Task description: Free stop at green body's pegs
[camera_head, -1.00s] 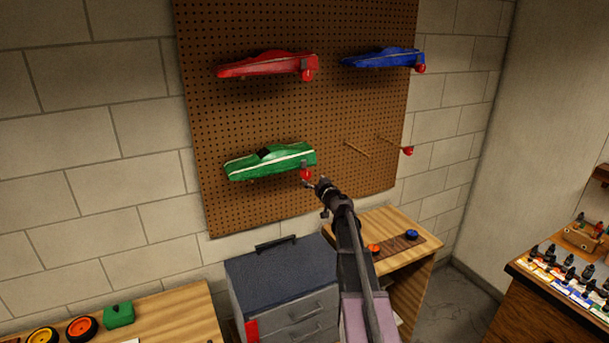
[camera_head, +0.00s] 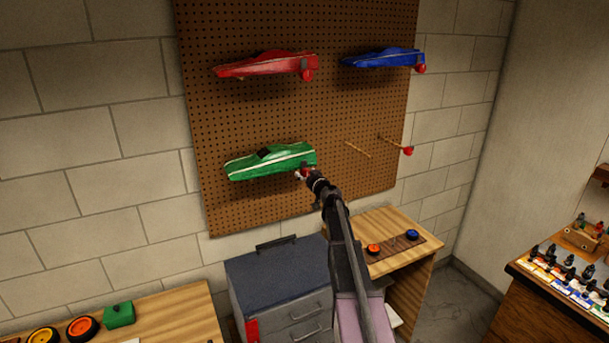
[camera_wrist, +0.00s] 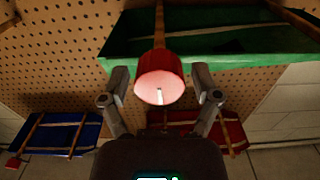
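The green body (camera_head: 270,162) hangs low on the pegboard and fills the top of the wrist view (camera_wrist: 215,45). A wooden peg (camera_wrist: 159,22) runs past it and ends in a red stop (camera_wrist: 160,80). In the head view the stop (camera_head: 301,174) is partly hidden by my gripper (camera_head: 306,176). In the wrist view my gripper (camera_wrist: 160,76) is open, with one finger on each side of the stop and a small gap on both sides. A second peg (camera_wrist: 288,14) crosses the green body at the upper right; its end is out of view.
A red body (camera_head: 265,65) and a blue body (camera_head: 380,60) hang higher on the pegboard (camera_head: 330,105). A grey drawer cabinet (camera_head: 280,272) and wooden tables stand below.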

